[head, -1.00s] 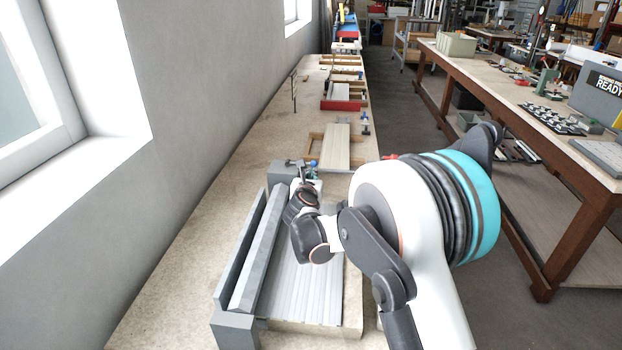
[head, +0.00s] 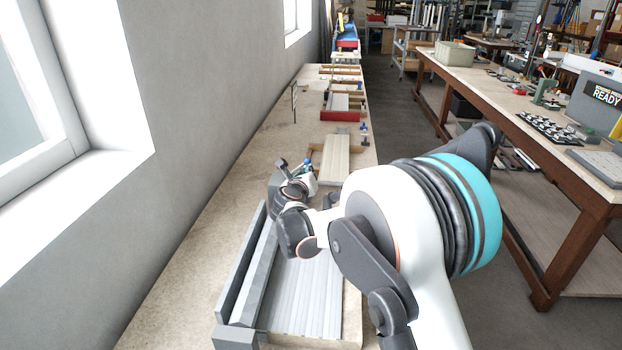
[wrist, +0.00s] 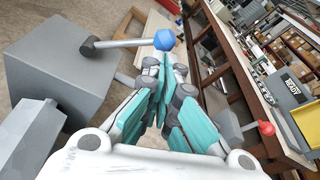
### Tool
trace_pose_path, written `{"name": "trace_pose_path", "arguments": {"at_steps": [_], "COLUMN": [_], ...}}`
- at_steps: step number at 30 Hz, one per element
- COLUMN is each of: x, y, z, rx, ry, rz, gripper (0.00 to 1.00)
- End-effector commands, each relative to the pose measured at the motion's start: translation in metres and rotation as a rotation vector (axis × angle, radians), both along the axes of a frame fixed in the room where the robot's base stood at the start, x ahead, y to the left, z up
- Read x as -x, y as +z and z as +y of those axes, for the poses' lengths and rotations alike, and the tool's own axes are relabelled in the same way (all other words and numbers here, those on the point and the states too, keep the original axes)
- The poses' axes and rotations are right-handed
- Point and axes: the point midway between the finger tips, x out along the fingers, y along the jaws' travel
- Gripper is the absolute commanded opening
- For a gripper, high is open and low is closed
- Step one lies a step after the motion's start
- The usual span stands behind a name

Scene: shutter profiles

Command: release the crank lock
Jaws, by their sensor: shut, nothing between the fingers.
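The crank in the wrist view has a dark round hub (wrist: 88,46) on a grey housing (wrist: 60,65) and a grey arm ending in a blue knob (wrist: 164,40). The blue knob also shows small in the head view (head: 308,162). My gripper (wrist: 164,68) is shut and empty, its teal fingers together just below the blue knob in the picture; I cannot tell whether they touch it. A red knob (wrist: 266,128) on a grey part stands right of my fingers; I cannot tell if it is the lock. My arm hides much of the mechanism in the head view.
Grey slatted shutter profiles (head: 310,300) lie in the near frame on the long bench (head: 185,270). A wooden frame with pale slats (head: 335,155) and a red-edged tray (head: 340,115) stand farther along. The wall and window are on the left.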

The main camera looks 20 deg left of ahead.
Motion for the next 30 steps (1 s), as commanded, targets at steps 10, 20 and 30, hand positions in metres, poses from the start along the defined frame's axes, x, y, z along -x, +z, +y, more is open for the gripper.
{"name": "trace_pose_path", "arguments": {"at_steps": [10, 20, 30], "x": [0.001, 0.002, 0.002], "y": [0.016, 0.020, 0.020], "z": [0.008, 0.011, 0.011], "rx": [0.133, 0.132, 0.132], "ry": [-0.002, -0.003, -0.003], "rz": [-0.033, -0.032, -0.032], "gripper": [0.00, 0.00, 0.00]}}
